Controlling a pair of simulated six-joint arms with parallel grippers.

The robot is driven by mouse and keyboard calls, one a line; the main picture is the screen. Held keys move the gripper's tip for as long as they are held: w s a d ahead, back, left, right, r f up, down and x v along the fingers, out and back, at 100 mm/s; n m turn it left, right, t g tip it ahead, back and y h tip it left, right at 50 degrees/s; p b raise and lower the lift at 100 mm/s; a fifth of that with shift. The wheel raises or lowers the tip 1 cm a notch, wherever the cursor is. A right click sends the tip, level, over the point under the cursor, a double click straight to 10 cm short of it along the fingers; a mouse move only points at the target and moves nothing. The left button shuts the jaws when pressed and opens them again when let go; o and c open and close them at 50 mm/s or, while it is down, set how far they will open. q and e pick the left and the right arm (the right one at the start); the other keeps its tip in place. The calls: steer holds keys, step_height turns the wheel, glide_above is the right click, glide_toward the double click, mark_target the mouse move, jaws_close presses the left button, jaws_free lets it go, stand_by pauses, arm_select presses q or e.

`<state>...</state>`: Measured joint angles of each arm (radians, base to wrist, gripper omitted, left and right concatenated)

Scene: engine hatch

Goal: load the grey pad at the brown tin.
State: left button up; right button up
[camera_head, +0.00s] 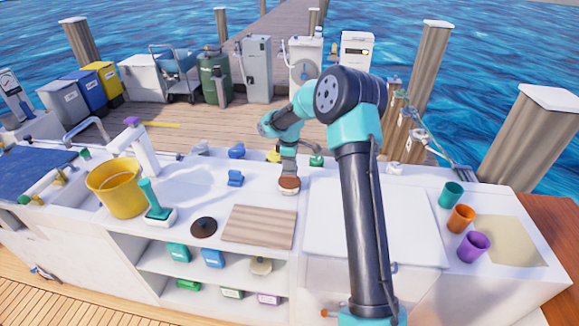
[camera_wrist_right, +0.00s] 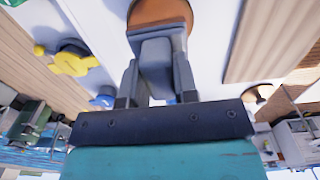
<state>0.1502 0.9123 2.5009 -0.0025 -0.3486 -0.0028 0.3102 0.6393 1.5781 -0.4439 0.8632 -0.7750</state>
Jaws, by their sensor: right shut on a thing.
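My right gripper (camera_head: 287,158) points down over the white counter and is shut on the grey pad (camera_wrist_right: 157,62). The pad is a grey block between the fingers in the right wrist view. The brown tin (camera_head: 289,183) is a small round tin with a brown top and pale rim, standing on the counter right below the gripper. Its brown top also shows in the right wrist view (camera_wrist_right: 160,12), partly behind the pad. The pad is over or at the tin; I cannot tell whether they touch. My left gripper is not in view.
A slatted wooden board (camera_head: 258,227) and a dark disc (camera_head: 203,227) lie nearer the front. A yellow bucket (camera_head: 117,188) and teal-handled brush (camera_head: 155,204) stand left. Teal, orange and purple cups (camera_head: 474,245) stand right. A blue fitting (camera_head: 235,178) sits left of the tin.

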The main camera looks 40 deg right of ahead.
steer(key=shift+r, duration=1.3)
steer(key=s+a+r+m, duration=0.1)
steer(key=a+m, duration=1.1)
steer(key=a, duration=1.8)
steer(key=shift+s+a+r, duration=0.25)
steer(key=shift+s+a, duration=0.15)
steer(key=shift+s, duration=0.3)
